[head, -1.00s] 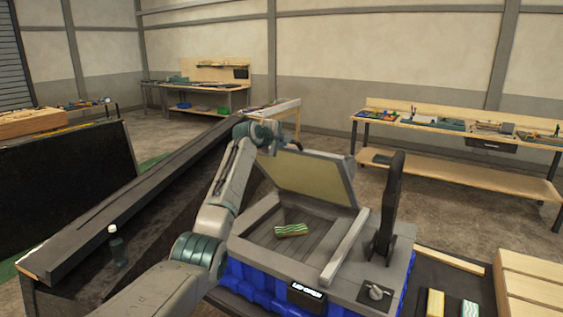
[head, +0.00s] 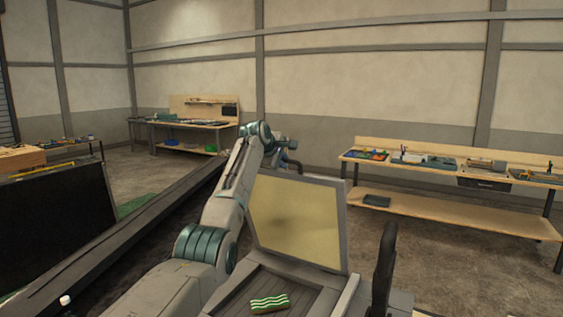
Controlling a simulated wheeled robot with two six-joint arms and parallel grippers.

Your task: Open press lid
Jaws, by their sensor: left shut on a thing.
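The press lid (head: 297,220) is a grey-framed panel with a pale yellow inner face. It stands raised and steep at the back of the press (head: 235,295). A green-and-white striped piece (head: 270,302) lies on the dark slatted bed inside. My left arm reaches in from the left, and my left gripper (head: 291,164) is at the lid's top edge, shut on the lid. Its fingertips are partly hidden behind the lid. My right gripper is not in view.
A dark upright lever (head: 385,270) stands at the press's right side. A long dark beam (head: 110,245) runs along the left, with a dark panel (head: 60,225) beyond. Workbenches (head: 455,215) stand farther back, with open floor between.

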